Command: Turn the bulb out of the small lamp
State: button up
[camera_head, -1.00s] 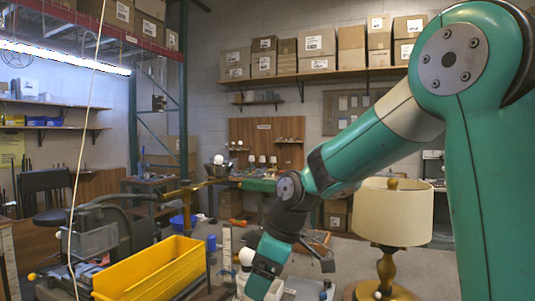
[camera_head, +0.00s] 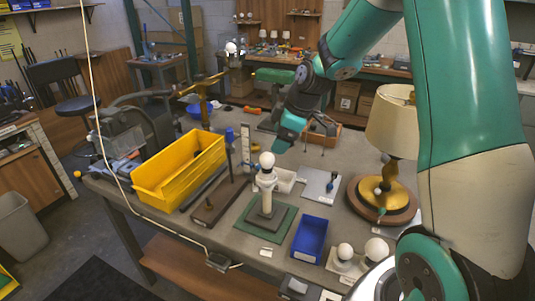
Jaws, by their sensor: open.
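The small lamp (camera_head: 266,184) is a cream-white upright post on a dark square base. A round white bulb (camera_head: 267,160) sits at its top. The lamp stands on a green mat (camera_head: 283,220) near the bench's front.
A yellow bin (camera_head: 180,170) stands left of the lamp. A blue bin (camera_head: 309,239) and loose white bulbs (camera_head: 344,252) lie in front right. A large shaded lamp (camera_head: 393,122) stands at right. A grey plate (camera_head: 320,186) lies behind the blue bin.

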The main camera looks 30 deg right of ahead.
aim_at(270, 154)
jog(key=p+x, duration=0.2)
jog(key=x, duration=0.7)
jog(key=shift+a+f, duration=0.1)
jog(key=shift+f, duration=0.05)
jog(key=shift+c, duration=0.3)
jog(key=c, duration=0.9)
jog(key=shift+o, duration=0.2)
jog(key=n+y, duration=0.1)
jog(key=n, duration=0.2)
jog(key=shift+w+f+g+b, duration=0.1)
jog(key=shift+g+b, duration=0.3)
jog(key=n+g, duration=0.1)
jog(key=n, duration=0.3)
jog(key=shift+y+b, duration=0.3)
jog(key=shift+y, duration=0.1)
